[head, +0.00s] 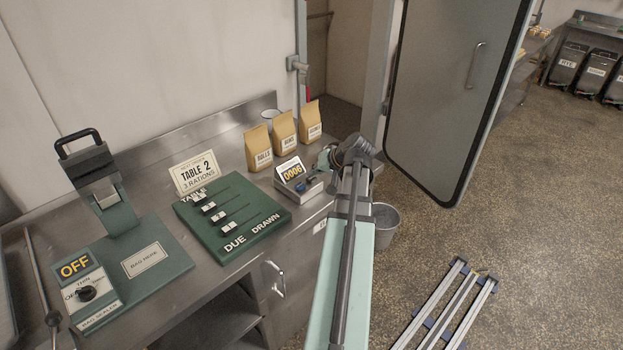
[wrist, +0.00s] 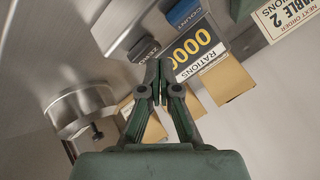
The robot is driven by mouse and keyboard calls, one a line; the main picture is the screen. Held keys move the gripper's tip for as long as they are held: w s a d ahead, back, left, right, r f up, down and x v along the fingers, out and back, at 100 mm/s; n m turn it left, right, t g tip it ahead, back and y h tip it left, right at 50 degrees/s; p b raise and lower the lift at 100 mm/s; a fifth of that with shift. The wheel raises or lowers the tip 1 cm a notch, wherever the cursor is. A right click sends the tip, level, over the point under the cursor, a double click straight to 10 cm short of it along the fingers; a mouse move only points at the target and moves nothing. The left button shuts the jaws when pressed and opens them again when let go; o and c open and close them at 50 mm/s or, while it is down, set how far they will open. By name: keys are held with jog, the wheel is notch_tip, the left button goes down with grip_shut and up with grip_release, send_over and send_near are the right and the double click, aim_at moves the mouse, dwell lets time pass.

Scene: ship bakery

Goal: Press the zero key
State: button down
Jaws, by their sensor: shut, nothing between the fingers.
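The ration counter (head: 298,185) is a small grey box near the counter's right end, with a tilted display (head: 291,171) that appears to read 0006. In the wrist view the display (wrist: 196,50) has yellow digits, the leftmost partly covered by a finger. The zero key's label (wrist: 144,47) shows just beyond my fingertips; the key itself is hard to make out. A blue count key (wrist: 182,12) is farther up. My gripper (wrist: 153,64) is shut and empty, its tips close to the zero label. I cannot tell whether they touch. In the head view my arm partly hides the gripper (head: 324,158).
Paper bags (head: 284,131) stand behind the counter box. A bag sealer (head: 137,225) is farther left. A bucket (head: 385,223) stands at the right.

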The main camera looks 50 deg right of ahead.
aim_at(313, 179)
jog(key=shift+f+b, duration=0.35)
jog(key=shift+f, duration=0.1)
dwell(0.4)
jog(key=shift+r, duration=0.15)
jog(key=shift+r+p, duration=0.5)
jog(key=shift+r, duration=0.25)
jog(key=shift+r+p, duration=1.35)
jog(key=shift+r, duration=1.2)
